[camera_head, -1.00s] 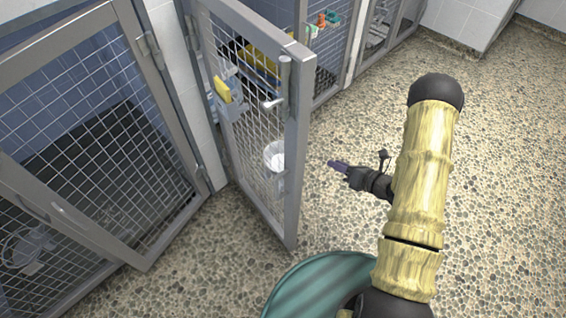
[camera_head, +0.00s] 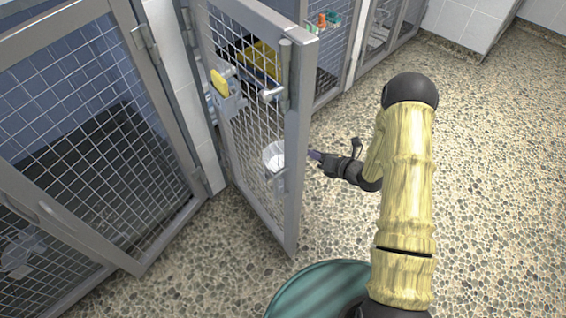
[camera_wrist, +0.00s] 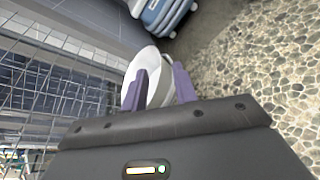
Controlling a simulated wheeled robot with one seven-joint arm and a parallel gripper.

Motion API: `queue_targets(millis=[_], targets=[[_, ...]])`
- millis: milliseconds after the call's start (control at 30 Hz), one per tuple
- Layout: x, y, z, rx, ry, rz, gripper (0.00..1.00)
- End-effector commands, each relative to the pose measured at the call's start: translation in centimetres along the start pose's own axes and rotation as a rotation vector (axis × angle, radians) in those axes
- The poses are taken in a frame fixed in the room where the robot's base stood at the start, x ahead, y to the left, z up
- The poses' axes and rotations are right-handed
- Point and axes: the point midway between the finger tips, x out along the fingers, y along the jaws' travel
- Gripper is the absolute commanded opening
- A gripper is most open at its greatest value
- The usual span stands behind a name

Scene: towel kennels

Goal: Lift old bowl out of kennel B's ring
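The white bowl (camera_head: 273,156) sits low on the open mesh door (camera_head: 298,150), seen partly through the wire. A small grey bracket (camera_head: 277,182) shows just below it; the ring itself is not clearly visible. My gripper (camera_head: 314,155) is just right of the door's edge, at about the bowl's height in the picture. In the wrist view the bowl (camera_wrist: 150,62) lies ahead, with my gripper's two purple fingers (camera_wrist: 160,82) spread apart in front of it. The fingers overlap the bowl in the picture; I cannot tell whether they touch it.
The door carries a latch handle (camera_head: 271,94) and a yellow item (camera_head: 220,83) higher up. Another mesh kennel front (camera_head: 80,140) stands at the left. Yellow bedding (camera_head: 262,60) shows behind the open door.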

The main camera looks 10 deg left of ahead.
Motion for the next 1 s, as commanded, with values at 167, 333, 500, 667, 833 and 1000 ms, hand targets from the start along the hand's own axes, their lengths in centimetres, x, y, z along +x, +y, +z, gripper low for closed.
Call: queue_targets(millis=[167,333,500,667,833,1000], targets=[[1.9,-0.2,-0.4,-0.001,-0.001,0.003,0.28],[4.2,-0.1,-0.5,-0.003,-0.001,0.003,0.28],[5.2,0.1,-0.2,0.0,0.0,0.001,0.28],[5.1,0.1,-0.2,0.0,0.0,0.001,0.28],[5.1,0.1,-0.2,0.0,0.0,0.001,0.28],[5.1,0.1,-0.2,0.0,0.0,0.001,0.25]])
